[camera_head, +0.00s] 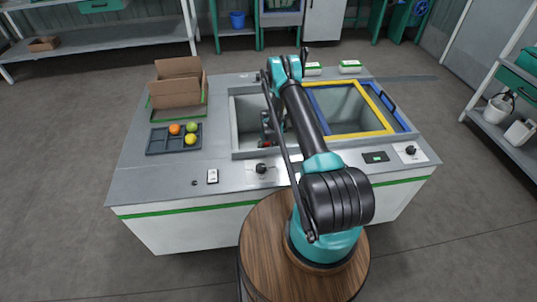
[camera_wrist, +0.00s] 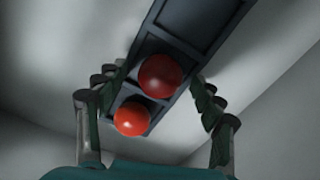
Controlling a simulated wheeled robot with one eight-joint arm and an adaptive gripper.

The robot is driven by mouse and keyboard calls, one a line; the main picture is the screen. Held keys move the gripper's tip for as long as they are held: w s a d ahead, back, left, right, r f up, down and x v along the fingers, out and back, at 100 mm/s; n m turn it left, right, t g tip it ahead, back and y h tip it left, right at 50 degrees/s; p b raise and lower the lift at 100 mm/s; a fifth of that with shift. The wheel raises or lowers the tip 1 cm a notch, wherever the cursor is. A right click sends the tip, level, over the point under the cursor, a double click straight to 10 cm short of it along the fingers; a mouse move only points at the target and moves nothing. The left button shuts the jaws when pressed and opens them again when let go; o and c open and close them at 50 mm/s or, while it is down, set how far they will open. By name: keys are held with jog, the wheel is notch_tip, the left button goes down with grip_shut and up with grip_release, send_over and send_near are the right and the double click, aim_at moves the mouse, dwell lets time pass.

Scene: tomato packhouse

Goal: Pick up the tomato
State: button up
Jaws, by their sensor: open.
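Two red tomatoes show in the wrist view. One tomato (camera_wrist: 160,76) lies between my fingertips, and the other tomato (camera_wrist: 131,119) is nearer the palm side of the picture. Both sit in compartments of a dark divided tray (camera_wrist: 195,27). My gripper (camera_wrist: 156,80) is open, with one finger on each side of the tray and nothing held. I cannot tell whether a finger touches the tray or a tomato. In the head view my gripper (camera_head: 268,128) reaches down into the left open basin (camera_head: 243,112), and my arm hides much of it.
A dark tray (camera_head: 160,140) left of the basin holds an orange, a green and a yellow-green tomato. A cardboard box (camera_head: 178,88) stands behind it. A yellow-and-blue framed basin (camera_head: 345,107) lies to the right. Basin walls (camera_wrist: 60,50) surround my gripper.

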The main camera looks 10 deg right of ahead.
jog(key=shift+c, duration=0.5)
jog(key=c, duration=0.8)
jog(key=shift+r, duration=0.15)
